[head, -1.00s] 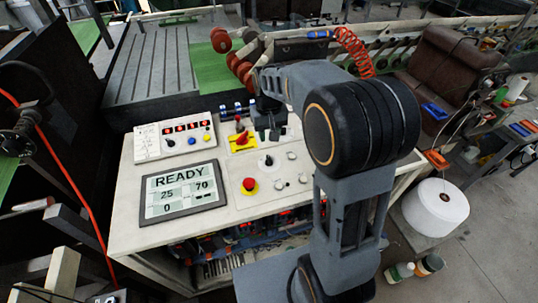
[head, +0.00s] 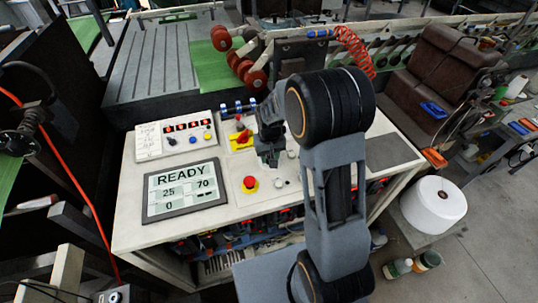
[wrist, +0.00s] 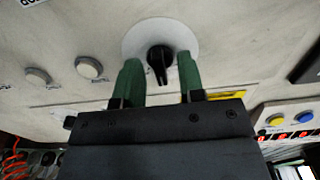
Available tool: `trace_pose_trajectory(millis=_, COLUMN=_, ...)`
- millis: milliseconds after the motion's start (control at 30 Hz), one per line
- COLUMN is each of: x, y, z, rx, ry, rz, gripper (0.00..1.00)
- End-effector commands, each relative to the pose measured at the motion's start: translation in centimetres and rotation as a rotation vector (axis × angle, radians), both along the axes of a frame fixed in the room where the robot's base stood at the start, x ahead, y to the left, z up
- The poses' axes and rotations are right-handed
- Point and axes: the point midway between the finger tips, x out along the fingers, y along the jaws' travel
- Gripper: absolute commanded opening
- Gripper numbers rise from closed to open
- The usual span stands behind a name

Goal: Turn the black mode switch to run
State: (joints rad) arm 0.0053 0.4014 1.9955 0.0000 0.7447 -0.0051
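The black mode switch (wrist: 159,62) shows in the wrist view as a pointed knob on a white round plate (wrist: 160,36). Its pointer end faces down the picture, towards my gripper body. My gripper (wrist: 158,64) is open, with one green finger on each side of the knob and a visible gap on both sides. I cannot tell how deep the fingertips reach relative to the knob. In the head view my gripper (head: 268,158) points down over the pale control panel (head: 225,222) and hides the switch. The switch's position labels are not readable.
A red mushroom button (head: 249,183) on yellow stands just left of my gripper. A red-and-yellow rotary switch (head: 240,139) is behind it. A READY display (head: 184,190) and a button box (head: 175,139) are further left. Grey push-buttons (wrist: 88,67) sit beside the mode switch.

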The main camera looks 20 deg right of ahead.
Motion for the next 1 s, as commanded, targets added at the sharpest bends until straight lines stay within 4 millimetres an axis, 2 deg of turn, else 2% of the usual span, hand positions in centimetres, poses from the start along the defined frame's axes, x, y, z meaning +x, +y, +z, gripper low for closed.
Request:
trace_pose_trajectory(millis=100, x=0.0, y=0.0, z=0.01, rx=0.0, ry=0.0, rz=0.0, gripper=0.36)
trace_pose_trajectory(millis=500, x=0.01, y=0.01, z=0.05, rx=0.0, ry=0.0, rz=0.0, gripper=0.0)
trace_pose_trajectory(millis=767, x=0.02, y=0.02, z=0.04, rx=0.0, ry=0.0, rz=-0.007, gripper=0.0)
trace_pose_trajectory(millis=1000, x=0.03, y=0.02, z=-0.05, rx=0.0, ry=-0.001, rz=-0.098, gripper=0.0)
